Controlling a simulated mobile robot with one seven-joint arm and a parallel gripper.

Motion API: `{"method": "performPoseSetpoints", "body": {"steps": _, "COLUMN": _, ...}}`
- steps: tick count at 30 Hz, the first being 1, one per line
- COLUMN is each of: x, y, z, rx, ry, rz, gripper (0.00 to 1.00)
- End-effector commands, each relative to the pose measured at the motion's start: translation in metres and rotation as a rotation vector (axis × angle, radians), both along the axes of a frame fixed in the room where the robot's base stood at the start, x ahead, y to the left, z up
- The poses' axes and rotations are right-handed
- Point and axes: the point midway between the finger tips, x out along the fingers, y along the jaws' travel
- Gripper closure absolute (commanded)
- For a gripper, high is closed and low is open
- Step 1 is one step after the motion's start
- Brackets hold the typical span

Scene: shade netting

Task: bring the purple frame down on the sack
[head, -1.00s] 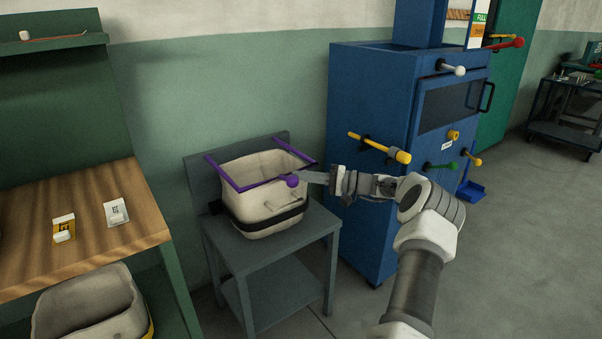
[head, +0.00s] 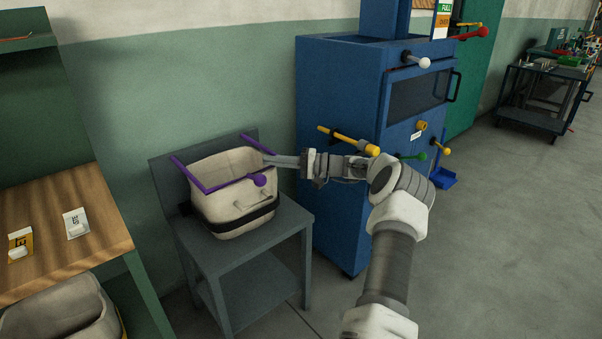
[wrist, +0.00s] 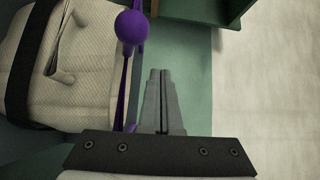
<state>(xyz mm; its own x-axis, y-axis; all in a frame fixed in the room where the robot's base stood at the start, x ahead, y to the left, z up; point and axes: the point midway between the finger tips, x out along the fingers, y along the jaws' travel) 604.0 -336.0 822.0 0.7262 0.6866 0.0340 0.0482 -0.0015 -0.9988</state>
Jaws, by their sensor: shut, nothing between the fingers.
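The purple frame (head: 228,184) has two side bars and a front bar with a ball knob (head: 259,180). It lies around the top of the beige sack (head: 232,215), which stands upright on a grey stand (head: 285,222). In the wrist view the purple knob (wrist: 132,27) and bar (wrist: 127,85) are just left of my fingers, with the sack (wrist: 60,90) beyond. My gripper (head: 272,160) is shut and empty, beside the frame's right side at about the sack's rim height; in the wrist view its fingers (wrist: 160,80) lie together. Whether they touch the frame I cannot tell.
A blue cabinet (head: 345,110) with several coloured knobs and handles stands right of the stand. A wooden bench (head: 60,225) with small packets is at the left, with another sack (head: 60,310) below it. Open floor (head: 500,240) lies to the right.

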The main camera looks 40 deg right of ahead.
Motion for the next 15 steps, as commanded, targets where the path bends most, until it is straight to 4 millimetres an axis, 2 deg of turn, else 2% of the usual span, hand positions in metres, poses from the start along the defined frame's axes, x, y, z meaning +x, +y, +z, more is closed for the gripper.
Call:
{"method": "performPoseSetpoints", "body": {"steps": 1, "x": -0.004, "y": -0.011, "z": -0.012, "rx": 0.005, "ry": 0.006, "rz": -0.008, "gripper": 1.0}}
{"method": "performPoseSetpoints", "body": {"steps": 3, "x": -0.007, "y": -0.02, "z": -0.021, "rx": 0.004, "ry": 0.006, "rz": -0.007, "gripper": 1.0}}
{"method": "performPoseSetpoints", "body": {"steps": 15, "x": -0.021, "y": -0.057, "z": -0.059, "rx": 0.002, "ry": 0.003, "rz": -0.007, "gripper": 1.0}}
